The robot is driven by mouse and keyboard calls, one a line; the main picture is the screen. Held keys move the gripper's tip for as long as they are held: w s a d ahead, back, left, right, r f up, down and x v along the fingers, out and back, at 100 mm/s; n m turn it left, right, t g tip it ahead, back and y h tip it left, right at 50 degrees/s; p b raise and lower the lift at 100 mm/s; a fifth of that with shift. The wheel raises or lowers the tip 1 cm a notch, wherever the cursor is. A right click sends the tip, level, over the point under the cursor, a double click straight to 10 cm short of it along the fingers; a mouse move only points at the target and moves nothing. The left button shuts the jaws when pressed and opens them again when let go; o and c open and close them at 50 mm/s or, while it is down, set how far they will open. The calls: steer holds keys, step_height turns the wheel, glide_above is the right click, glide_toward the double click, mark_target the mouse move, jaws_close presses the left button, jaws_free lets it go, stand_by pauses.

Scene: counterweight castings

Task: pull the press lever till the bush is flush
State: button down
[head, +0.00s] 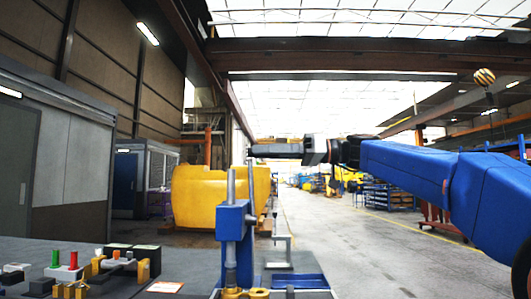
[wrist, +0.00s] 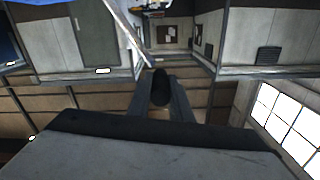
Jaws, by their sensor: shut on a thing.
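The blue press (head: 234,220) stands on the bench in the head view, with a grey ram (head: 231,255) pointing down at a yellow part (head: 258,294) at the bottom edge. The press lever (head: 250,183) is a thin grey rod rising steeply to my gripper (head: 252,151). In the wrist view the lever (wrist: 130,38) runs up and left from a dark knob (wrist: 160,88). My gripper (wrist: 162,98) is shut on this knob, one finger on each side. I cannot make out the bush or how deep it sits; the ram's foot is small and partly cut off.
Left on the bench are a fixture with yellow clamps (head: 142,270), a red-topped pin (head: 73,260) and a green-topped pin (head: 54,258). A blue tray (head: 300,281) lies right of the press. A large yellow casting (head: 205,195) stands behind.

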steer(key=shift+s+f+n, duration=0.3)
steer(key=shift+s+f, duration=0.05)
steer(key=shift+s, duration=0.2)
steer(key=s+f+n, duration=0.4)
steer(key=s+f, duration=0.3)
steer(key=f, duration=0.1)
steer(key=shift+s+a+f+n, duration=0.15)
steer(key=shift+s+f+n, duration=0.05)
steer(key=shift+f+n, duration=0.1)
steer(key=c, duration=1.6)
jaws_free()
steer(key=shift+s, duration=0.15)
steer(key=shift+r, duration=0.1)
steer(key=d, duration=1.7)
steer(key=shift+s+d, duration=0.2)
